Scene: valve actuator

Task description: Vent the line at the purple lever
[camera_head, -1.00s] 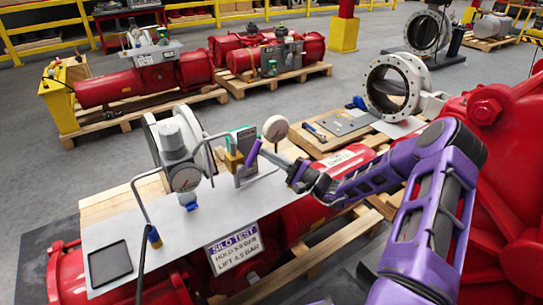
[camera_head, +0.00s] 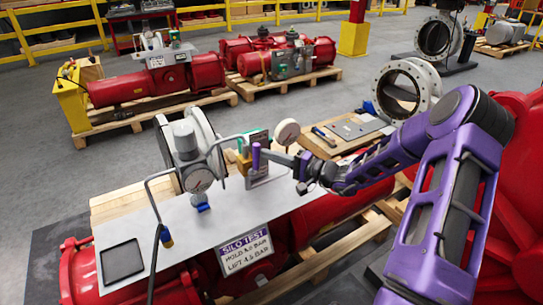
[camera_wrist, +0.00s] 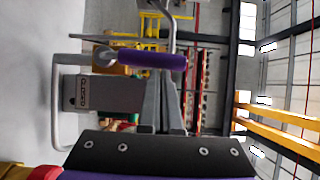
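The purple lever (camera_head: 256,158) stands nearly upright on a brass-coloured valve body (camera_head: 243,164) on the grey plate. In the wrist view the purple lever (camera_wrist: 152,60) lies across the picture at my fingertips. My gripper (camera_head: 272,156) reaches in from the right, and its grey fingers end at the lever. In the wrist view the fingers (camera_wrist: 162,88) are close together and look shut, with the lever across their tips rather than between them. I cannot tell whether they touch it.
A round gauge (camera_head: 286,132) stands just behind my gripper. A regulator with a dial (camera_head: 200,180) and bent pipe are at the left. A "SILO TEST" sign (camera_head: 245,250) hangs at the plate's front. A wooden board with tools (camera_head: 350,128) lies behind my arm.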

